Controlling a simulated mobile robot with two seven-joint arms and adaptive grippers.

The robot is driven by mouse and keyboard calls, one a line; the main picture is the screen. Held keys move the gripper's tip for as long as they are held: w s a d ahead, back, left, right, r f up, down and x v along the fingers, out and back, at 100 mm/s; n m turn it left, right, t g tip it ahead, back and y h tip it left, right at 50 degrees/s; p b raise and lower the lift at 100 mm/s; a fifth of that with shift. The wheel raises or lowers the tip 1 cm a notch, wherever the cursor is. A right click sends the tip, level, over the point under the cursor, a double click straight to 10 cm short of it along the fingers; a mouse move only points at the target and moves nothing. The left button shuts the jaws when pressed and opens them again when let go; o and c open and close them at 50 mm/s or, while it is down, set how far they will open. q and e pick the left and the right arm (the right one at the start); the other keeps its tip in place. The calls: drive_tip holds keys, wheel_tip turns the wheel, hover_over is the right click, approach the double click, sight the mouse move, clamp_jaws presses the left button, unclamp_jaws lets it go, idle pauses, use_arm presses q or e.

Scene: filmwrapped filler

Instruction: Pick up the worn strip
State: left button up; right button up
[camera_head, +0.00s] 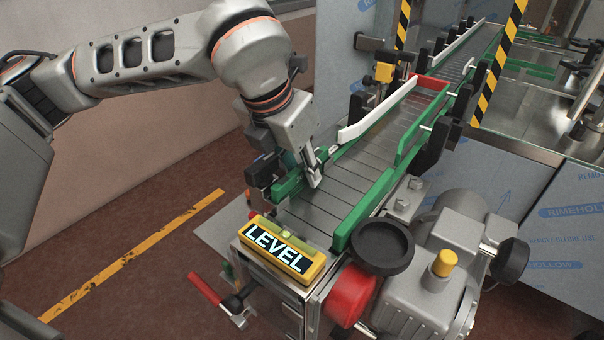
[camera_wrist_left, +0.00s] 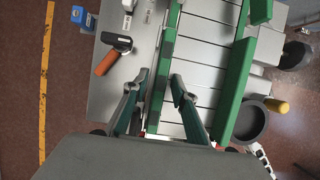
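A green strip (camera_head: 291,184) runs along the left side of the grey slatted conveyor, near its front end. It also shows in the left wrist view (camera_wrist_left: 166,62). I cannot tell from its surface whether it is the worn strip. My left gripper (camera_head: 306,170) is over this strip, pointing down. In the left wrist view the fingers of my left gripper (camera_wrist_left: 158,80) are apart, one on each side of the strip; I cannot tell whether they touch it. The near part of the strip is partly hidden by the gripper. My right gripper is not in view.
Another green strip (camera_head: 365,208) lines the conveyor's right side, and a white strip (camera_head: 378,111) stands farther back on the left. A yellow level (camera_head: 283,248) sits at the front end. A motor (camera_head: 440,270) and black knob (camera_head: 381,246) crowd the right. Striped posts (camera_head: 498,62) stand behind.

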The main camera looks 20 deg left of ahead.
use_arm(q)
clamp_jaws()
drive_tip(key=shift+r, duration=0.15)
